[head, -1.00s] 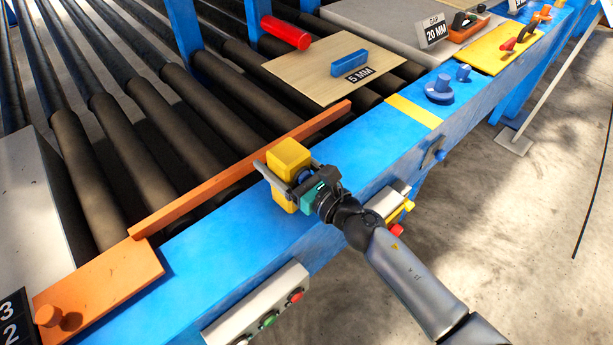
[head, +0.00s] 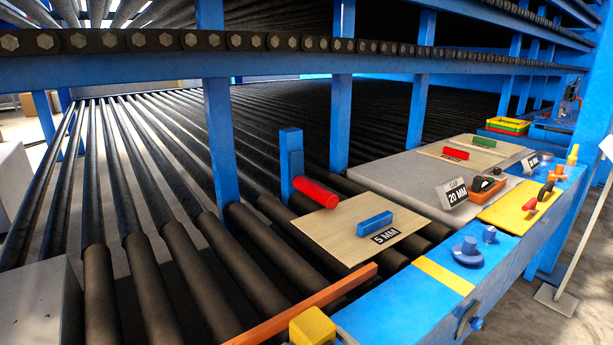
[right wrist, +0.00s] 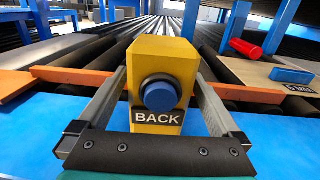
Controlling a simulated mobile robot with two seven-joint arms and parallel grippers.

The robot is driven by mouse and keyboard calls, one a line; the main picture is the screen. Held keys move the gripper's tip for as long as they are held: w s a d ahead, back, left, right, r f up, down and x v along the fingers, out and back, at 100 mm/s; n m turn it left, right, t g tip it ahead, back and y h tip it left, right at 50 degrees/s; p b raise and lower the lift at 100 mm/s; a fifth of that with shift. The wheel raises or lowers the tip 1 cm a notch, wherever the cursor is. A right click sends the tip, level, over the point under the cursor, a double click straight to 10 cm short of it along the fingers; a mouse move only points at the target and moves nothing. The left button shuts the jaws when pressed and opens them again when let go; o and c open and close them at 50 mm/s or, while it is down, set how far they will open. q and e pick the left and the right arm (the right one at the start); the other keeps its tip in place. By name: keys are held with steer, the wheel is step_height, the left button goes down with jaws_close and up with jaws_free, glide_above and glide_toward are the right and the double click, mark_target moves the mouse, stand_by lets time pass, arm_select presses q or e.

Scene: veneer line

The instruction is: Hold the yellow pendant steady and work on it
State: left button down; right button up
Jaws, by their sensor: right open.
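The yellow pendant (right wrist: 165,58) stands upright in the middle of the right wrist view, with a blue round button (right wrist: 160,94) and a label reading BACK on the face toward me. My right gripper (right wrist: 162,78) is open, with one finger on each side of the pendant; a gap shows between the fingers and its lower sides. In the head view only the top of the pendant (head: 313,326) shows at the bottom edge. The right gripper is almost wholly cut off there. My left gripper is in neither view.
An orange bar (head: 300,308) runs along the blue rail (head: 395,317) behind the pendant. Beyond it are dark rollers (head: 150,285), a red cylinder (head: 316,192) and a veneer sheet (head: 340,232) with a blue block (head: 375,221). A blue knob (head: 467,253) sits on the rail.

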steer(key=v, duration=0.8)
steer(key=shift+s+d, duration=0.25)
steer(key=shift+s, duration=0.05)
